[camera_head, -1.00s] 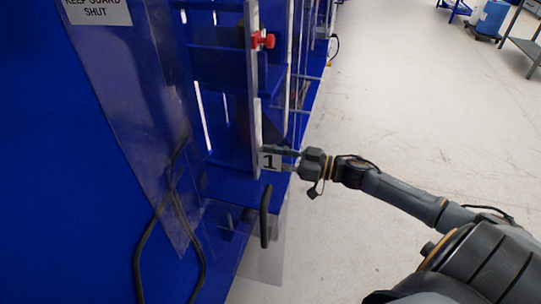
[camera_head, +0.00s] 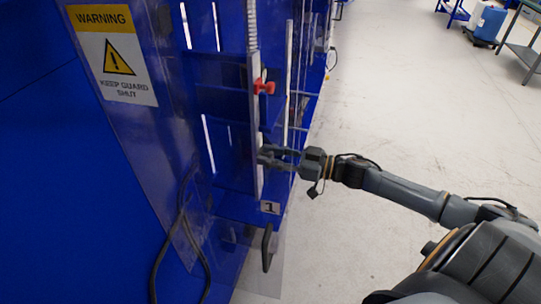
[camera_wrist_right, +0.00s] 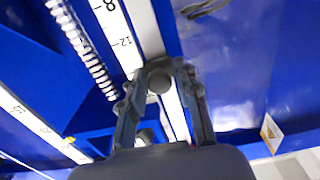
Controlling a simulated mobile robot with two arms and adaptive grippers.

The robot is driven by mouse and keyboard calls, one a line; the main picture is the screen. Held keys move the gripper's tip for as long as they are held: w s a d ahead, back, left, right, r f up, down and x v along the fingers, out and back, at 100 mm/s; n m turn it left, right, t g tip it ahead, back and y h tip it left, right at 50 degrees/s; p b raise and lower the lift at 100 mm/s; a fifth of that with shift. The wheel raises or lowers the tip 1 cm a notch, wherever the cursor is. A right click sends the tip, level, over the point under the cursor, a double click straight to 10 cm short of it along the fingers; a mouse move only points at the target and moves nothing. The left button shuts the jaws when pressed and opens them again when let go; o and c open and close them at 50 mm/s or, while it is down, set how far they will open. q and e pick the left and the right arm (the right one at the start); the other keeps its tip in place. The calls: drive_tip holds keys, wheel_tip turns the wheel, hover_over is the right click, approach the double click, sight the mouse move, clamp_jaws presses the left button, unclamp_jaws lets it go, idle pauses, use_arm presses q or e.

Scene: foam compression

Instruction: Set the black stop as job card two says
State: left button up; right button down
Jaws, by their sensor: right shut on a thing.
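My right gripper (camera_head: 266,154) reaches in from the right to the upright pale rail (camera_head: 254,120) of the blue machine. In the right wrist view its fingers (camera_wrist_right: 160,82) close around a dark round knob, which I take to be the black stop (camera_wrist_right: 159,81); the fingers hide most of it. A red stop (camera_head: 264,87) sits higher on the same rail. A white scale (camera_wrist_right: 116,32) with black numbers runs beside the rail in the wrist view. The job card does not show legibly. My left gripper is out of view.
A tag marked 1 (camera_head: 269,208) is below the gripper. A black handle (camera_head: 267,248) is on the clear guard, and a warning sign (camera_head: 113,55) is at left. A coil spring (camera_wrist_right: 82,48) is beside the scale.

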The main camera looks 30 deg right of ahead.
drive_tip(key=c, duration=1.1)
unclamp_jaws()
drive_tip(key=shift+c, duration=0.2)
drive_tip(key=v, duration=1.2)
drive_tip(key=shift+d, duration=0.15)
